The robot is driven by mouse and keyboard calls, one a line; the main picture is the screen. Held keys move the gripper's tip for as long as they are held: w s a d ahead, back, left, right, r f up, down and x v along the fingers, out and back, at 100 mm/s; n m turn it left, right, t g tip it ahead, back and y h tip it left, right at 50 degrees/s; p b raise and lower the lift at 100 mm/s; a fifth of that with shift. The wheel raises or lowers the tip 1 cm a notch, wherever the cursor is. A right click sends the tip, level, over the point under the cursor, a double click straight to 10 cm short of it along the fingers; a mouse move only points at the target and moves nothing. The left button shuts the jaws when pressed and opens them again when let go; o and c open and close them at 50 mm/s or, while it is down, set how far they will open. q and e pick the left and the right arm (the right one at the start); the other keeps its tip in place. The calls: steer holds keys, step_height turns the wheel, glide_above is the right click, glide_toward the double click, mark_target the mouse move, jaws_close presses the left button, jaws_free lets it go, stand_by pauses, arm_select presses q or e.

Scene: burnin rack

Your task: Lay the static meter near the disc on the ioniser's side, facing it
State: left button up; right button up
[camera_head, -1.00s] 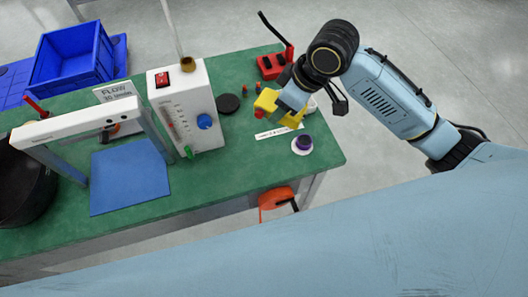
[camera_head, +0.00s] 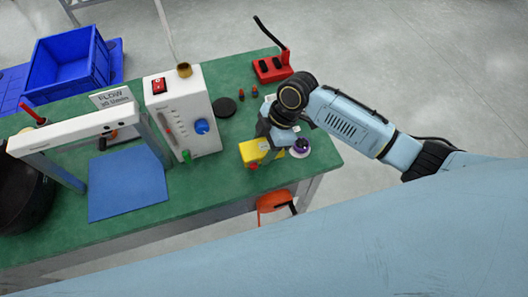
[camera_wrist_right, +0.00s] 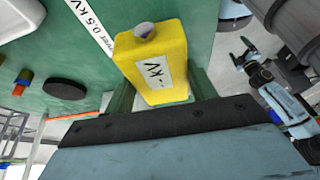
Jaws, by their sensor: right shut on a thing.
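The static meter is a yellow block (camera_head: 255,150) with a kV label; it also shows in the right wrist view (camera_wrist_right: 155,60), its grey round end pointing away from the gripper. My right gripper (camera_head: 268,143) is shut on it near the front edge of the green table; I cannot tell its height. A black disc (camera_head: 223,107) lies behind it to the left, and also shows in the wrist view (camera_wrist_right: 78,88). A purple-topped piece on a white round base (camera_head: 300,149) is close to its right, partly hidden by my gripper.
A white box with a red switch and blue knob (camera_head: 200,100) stands to the left. Beyond it are a white frame (camera_head: 75,132) and a blue mat (camera_head: 125,190). A red stand (camera_head: 272,68) and small red-topped pegs are behind. A printed kV strip (camera_wrist_right: 90,25) lies on the table.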

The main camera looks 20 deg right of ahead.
mark_target(264, 153)
steer(key=shift+f, duration=1.8)
steer(key=shift+b, duration=0.3)
steer(key=o, duration=1.1)
steer(key=shift+f, duration=0.1)
steer(key=shift+o, duration=0.2)
steer(key=p+v, duration=0.1)
steer(key=v, duration=1.1)
